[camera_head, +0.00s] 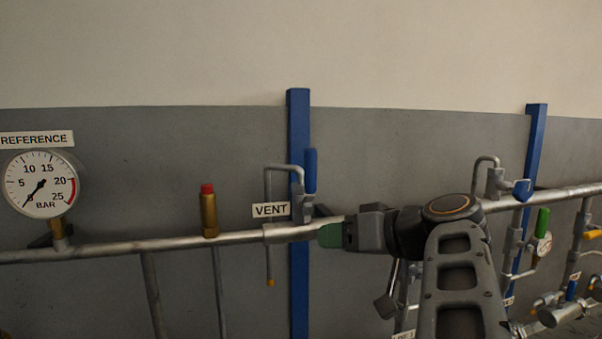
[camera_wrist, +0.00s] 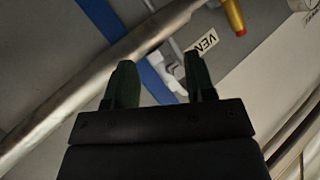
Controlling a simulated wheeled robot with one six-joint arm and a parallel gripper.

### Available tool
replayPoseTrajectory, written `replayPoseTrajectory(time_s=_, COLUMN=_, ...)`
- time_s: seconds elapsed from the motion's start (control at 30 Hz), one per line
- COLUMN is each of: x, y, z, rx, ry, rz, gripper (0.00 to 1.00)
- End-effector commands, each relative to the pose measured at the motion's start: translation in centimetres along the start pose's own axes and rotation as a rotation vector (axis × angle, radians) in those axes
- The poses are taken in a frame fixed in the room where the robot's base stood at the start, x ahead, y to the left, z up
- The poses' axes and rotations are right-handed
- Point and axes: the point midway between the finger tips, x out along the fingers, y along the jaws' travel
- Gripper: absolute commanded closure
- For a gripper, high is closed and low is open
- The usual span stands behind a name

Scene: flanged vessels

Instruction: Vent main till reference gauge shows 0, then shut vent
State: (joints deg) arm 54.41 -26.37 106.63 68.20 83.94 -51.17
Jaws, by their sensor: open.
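The reference gauge (camera_head: 40,184) is at the far left of the head view, under its REFERENCE sign. Its needle points to the lower left, at about the 0 mark. The vent valve (camera_head: 298,203) stands on the main pipe (camera_head: 120,248) beside the VENT label (camera_head: 271,210). Its blue handle (camera_head: 310,171) points straight up. My gripper (camera_head: 329,235) is below and right of the handle, apart from it. In the wrist view my gripper (camera_wrist: 158,78) is open, with nothing visibly held. The VENT label (camera_wrist: 207,42) shows beyond its right finger.
A brass fitting with a red cap (camera_head: 209,212) stands on the main between gauge and vent. A blue post (camera_head: 298,120) rises behind the vent valve. Another blue-handled valve (camera_head: 522,190) and a green handle (camera_head: 542,222) are at right. The wall above is clear.

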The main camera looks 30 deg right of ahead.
Motion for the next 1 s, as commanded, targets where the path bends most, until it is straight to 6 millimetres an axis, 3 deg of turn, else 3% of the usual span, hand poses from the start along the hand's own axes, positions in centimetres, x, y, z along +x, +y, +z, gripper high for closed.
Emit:
replayPoseTrajectory(time_s=0.03, x=-2.1, y=-0.5, z=-2.1, rx=-0.069, ry=0.082, rz=-0.004, gripper=0.50)
replayPoseTrajectory(time_s=0.1, x=-4.5, y=-1.6, z=-4.3, rx=-0.171, ry=0.173, rz=-0.017, gripper=0.50)
replayPoseTrajectory(time_s=0.2, x=-7.1, y=-3.0, z=-6.5, rx=-0.295, ry=0.267, rz=-0.025, gripper=0.50)
replayPoseTrajectory(time_s=0.4, x=-9.1, y=-4.8, z=-8.5, rx=-0.429, ry=0.352, rz=-0.031, gripper=0.50)
replayPoseTrajectory(time_s=0.57, x=-8.0, y=-5.3, z=-9.2, rx=-0.445, ry=0.360, rz=-0.036, gripper=0.50)
replayPoseTrajectory(time_s=1.0, x=-1.3, y=-6.1, z=-11.7, rx=-0.440, ry=0.357, rz=-0.035, gripper=0.50)
